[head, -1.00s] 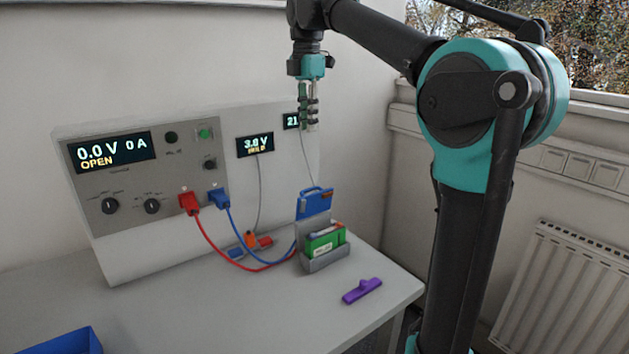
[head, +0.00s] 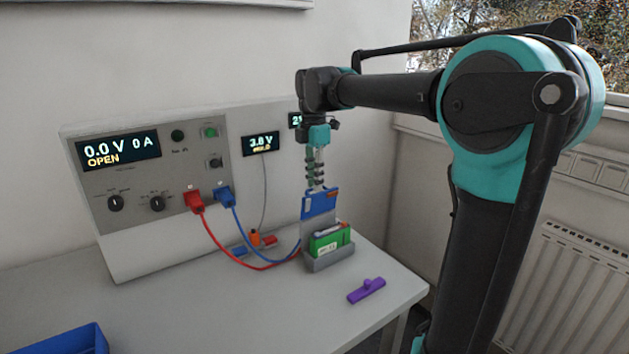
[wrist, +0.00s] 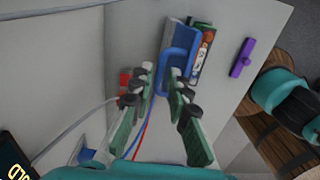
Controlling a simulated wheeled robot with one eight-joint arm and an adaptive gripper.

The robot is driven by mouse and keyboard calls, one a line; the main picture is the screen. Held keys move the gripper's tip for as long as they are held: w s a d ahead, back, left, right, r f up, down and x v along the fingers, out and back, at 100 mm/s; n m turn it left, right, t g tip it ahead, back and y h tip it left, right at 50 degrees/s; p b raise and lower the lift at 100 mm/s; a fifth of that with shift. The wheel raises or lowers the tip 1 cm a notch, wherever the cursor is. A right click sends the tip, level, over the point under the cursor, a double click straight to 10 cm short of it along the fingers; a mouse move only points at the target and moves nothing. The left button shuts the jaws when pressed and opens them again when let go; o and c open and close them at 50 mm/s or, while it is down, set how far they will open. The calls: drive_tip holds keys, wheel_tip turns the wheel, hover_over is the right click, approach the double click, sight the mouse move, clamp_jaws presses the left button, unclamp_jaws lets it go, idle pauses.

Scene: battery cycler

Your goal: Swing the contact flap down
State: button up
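The blue contact flap (head: 319,204) stands raised at the back of the grey holder (head: 330,263). A green battery (head: 329,240) sits in the holder below it. My gripper (head: 316,186) is directly above the flap, pointing down. In the wrist view, my gripper (wrist: 162,72) has its fingers spread apart. The blue handle loop of the flap (wrist: 180,64) lies between and just beyond the fingertips. I cannot tell whether they touch it. The battery also shows in the wrist view (wrist: 198,70), past the flap.
A purple piece (head: 366,290) lies on the table (head: 250,310) right of the holder. Red (head: 222,252) and blue (head: 246,243) leads run from the cycler panel (head: 185,186) to the holder. A blue bin (head: 60,340) is at front left. The front middle of the table is clear.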

drive_tip(key=shift+f, duration=0.2)
clamp_jaws()
